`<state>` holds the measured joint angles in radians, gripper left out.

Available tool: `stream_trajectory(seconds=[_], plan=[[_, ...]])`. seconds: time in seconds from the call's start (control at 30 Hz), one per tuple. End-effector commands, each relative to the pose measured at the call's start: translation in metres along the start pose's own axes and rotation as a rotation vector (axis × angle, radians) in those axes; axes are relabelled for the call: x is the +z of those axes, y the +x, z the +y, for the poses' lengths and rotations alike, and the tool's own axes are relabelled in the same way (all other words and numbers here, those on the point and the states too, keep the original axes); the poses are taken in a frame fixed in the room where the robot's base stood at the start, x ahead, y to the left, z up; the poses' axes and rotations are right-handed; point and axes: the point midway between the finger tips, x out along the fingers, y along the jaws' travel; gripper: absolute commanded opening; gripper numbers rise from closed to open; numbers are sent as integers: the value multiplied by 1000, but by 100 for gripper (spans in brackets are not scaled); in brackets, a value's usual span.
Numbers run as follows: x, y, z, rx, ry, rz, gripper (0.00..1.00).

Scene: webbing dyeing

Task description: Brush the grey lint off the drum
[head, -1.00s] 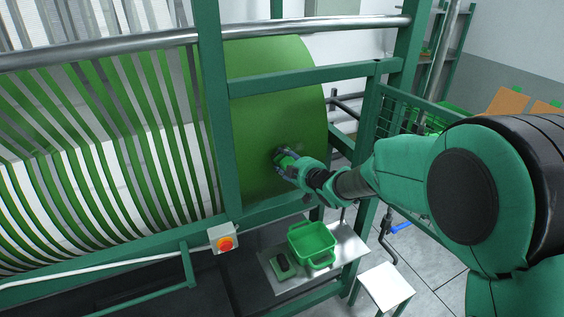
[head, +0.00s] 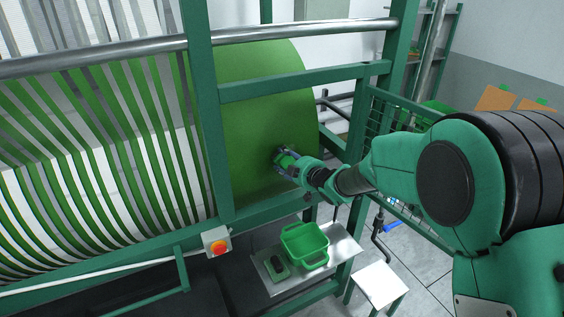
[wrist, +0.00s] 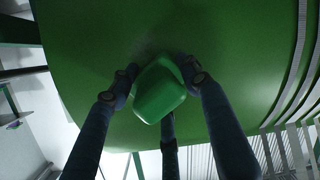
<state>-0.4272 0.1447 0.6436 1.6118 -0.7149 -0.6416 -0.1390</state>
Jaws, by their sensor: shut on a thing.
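The green drum (head: 260,100) fills the middle of the head view behind the frame, and its green surface (wrist: 240,60) fills much of the wrist view. My gripper (head: 284,159) is against the drum's lower right part. In the wrist view its fingers (wrist: 158,85) are shut on a green brush (wrist: 160,92), seen from its rounded back. The brush appears pressed against the drum; its bristles are hidden. A faint greyish patch of lint (wrist: 147,52) shows on the drum just beyond the brush. In the head view I cannot make out lint clearly.
Green frame bars (head: 300,82) cross in front of the drum. A red button box (head: 217,242) sits on the lower rail. A green basket (head: 305,243) and a green item with a dark top (head: 276,266) rest on a shelf below.

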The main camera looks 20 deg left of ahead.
Motion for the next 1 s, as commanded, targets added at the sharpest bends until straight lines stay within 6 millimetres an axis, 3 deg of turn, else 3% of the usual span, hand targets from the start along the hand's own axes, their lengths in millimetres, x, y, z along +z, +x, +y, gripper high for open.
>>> stream_trajectory(seconds=[0.47,1.0], plan=[[1,0,5,3,0,1,0],[20,-4,29,3,1,1,0]])
